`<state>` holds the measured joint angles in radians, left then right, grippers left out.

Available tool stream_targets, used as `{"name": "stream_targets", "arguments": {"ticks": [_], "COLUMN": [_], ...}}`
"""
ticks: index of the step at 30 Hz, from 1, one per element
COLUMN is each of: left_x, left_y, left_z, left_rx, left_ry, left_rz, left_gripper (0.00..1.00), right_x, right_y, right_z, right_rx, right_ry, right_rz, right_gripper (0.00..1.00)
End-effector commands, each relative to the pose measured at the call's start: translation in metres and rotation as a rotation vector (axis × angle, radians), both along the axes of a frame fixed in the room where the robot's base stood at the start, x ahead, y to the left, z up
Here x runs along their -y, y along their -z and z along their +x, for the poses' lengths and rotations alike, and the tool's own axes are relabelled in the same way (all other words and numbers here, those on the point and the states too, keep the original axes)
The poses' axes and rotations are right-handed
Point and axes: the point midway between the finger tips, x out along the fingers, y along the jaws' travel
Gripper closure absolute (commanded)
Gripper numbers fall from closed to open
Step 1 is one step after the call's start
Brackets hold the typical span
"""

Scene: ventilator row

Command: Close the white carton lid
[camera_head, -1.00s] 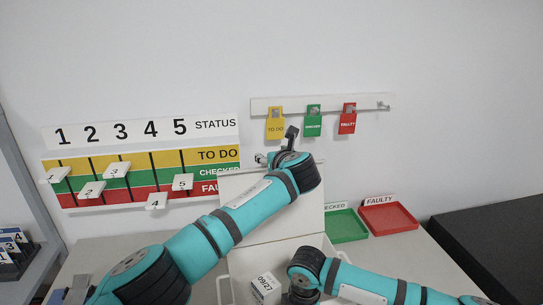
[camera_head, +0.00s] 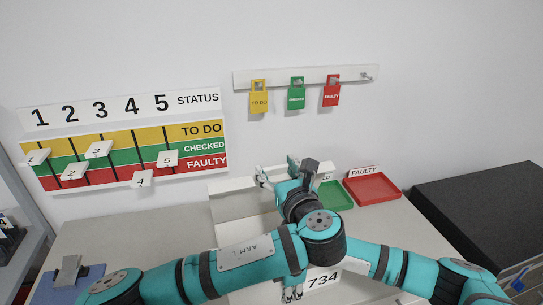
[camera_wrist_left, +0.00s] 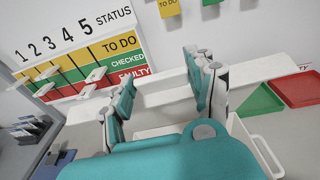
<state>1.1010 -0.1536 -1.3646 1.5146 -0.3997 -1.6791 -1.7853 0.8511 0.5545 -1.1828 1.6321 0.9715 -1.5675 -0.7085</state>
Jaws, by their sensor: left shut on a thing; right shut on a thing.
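The white carton stands on the table under my arms, its front label "734" (camera_head: 322,280) showing at the bottom. Its white lid (camera_head: 232,184) is raised at the back and also shows in the left wrist view (camera_wrist_left: 255,72). My left gripper (camera_head: 277,172) is shut on the lid's upper edge; its fingers straddle the lid in the left wrist view (camera_wrist_left: 155,90). My right gripper (camera_head: 292,292) is low at the carton's front, shut on the carton, its grip partly hidden. My left arm covers most of the carton's opening.
A green tray (camera_head: 333,196) and a red tray (camera_head: 373,188) lie right of the lid. A status board (camera_head: 125,150) and a rail with padlock tags (camera_head: 305,75) are on the wall. A clipboard (camera_head: 68,282) lies at left. A black surface (camera_head: 480,215) is at right.

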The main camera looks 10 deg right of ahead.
Motion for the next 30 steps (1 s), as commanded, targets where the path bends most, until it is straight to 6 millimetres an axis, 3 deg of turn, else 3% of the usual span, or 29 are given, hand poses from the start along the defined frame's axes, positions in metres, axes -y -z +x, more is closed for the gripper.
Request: {"name": "stream_targets", "arguments": {"ticks": [1, 3, 20, 21, 26, 30], "left_x": [0.0, 0.0, 0.0, 0.0, 0.0, 0.0], "left_y": [0.01, 0.012, 0.016, 0.016, 0.016, 0.015], "left_z": [-0.005, -0.009, -0.015, -0.015, -0.014, -0.014], "left_rx": [-0.018, -0.019, -0.019, -0.019, -0.018, -0.017], "left_ry": [0.0, -0.001, -0.005, -0.005, -0.005, -0.004], "left_rz": [0.006, 0.006, 0.008, 0.008, 0.008, 0.008], "left_gripper": [1.0, 1.0, 1.0, 0.42, 0.21, 0.19], "right_x": [-0.001, -0.001, -0.001, -0.001, -0.001, -0.001], "right_y": [0.0, 0.001, 0.002, 0.002, 0.002, 0.002], "right_z": [-0.001, -0.001, -0.003, -0.003, -0.003, -0.004], "right_rx": [-0.001, -0.002, -0.007, -0.007, -0.009, -0.01], "right_ry": [-0.001, -0.001, -0.002, -0.002, -0.003, -0.003], "right_rz": [0.002, 0.002, 0.001, 0.001, 0.001, 0.001], "right_gripper": [1.0, 1.0, 1.0, 1.0, 1.0, 1.0]}}
